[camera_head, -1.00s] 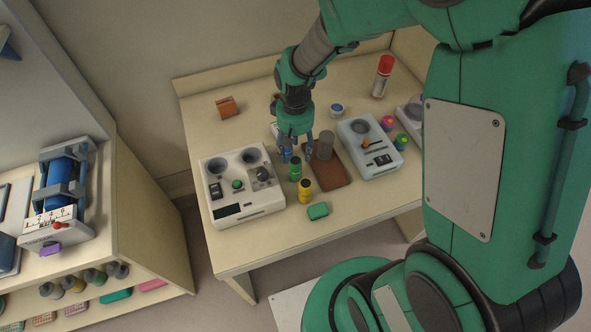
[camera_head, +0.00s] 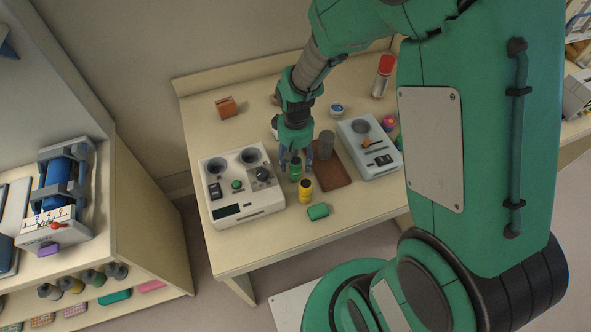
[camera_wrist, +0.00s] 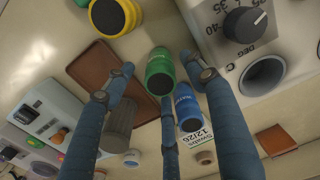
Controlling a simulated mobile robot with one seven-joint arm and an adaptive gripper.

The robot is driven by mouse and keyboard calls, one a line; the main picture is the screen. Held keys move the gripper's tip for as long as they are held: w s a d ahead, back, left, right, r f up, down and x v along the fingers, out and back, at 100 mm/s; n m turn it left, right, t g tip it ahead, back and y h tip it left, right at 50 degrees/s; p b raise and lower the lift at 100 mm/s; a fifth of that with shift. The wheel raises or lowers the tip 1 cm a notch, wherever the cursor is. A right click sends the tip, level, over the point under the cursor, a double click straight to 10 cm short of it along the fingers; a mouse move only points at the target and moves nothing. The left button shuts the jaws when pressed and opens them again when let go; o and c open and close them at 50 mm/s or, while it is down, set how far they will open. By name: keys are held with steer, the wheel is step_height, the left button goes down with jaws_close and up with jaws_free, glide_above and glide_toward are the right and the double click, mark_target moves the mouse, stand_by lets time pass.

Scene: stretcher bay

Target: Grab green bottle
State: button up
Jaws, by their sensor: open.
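A small green bottle (camera_head: 295,172) with a dark top stands upright on the table, between the white device and the yellow bottle (camera_head: 305,190). My gripper (camera_head: 295,158) is just above and behind it, fingers pointing down. In the wrist view the green bottle (camera_wrist: 159,70) shows between the spread fingertips of my gripper (camera_wrist: 160,78), which is open and empty. I cannot tell whether any finger touches it. A blue bottle (camera_wrist: 188,110) is close behind it, by the right finger. A second green item (camera_head: 318,211) lies on its side near the table's front edge.
The white device (camera_head: 243,209) with two wells is close on the left. A brown tray (camera_head: 334,178) with a grey cylinder (camera_head: 325,145) is close on the right, then a pale blue device (camera_head: 380,165). A red spray can (camera_head: 382,76) stands at the back right.

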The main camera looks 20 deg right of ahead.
steer(key=shift+f, duration=1.7)
steer(key=shift+c, duration=0.5)
steer(key=c, duration=1.3)
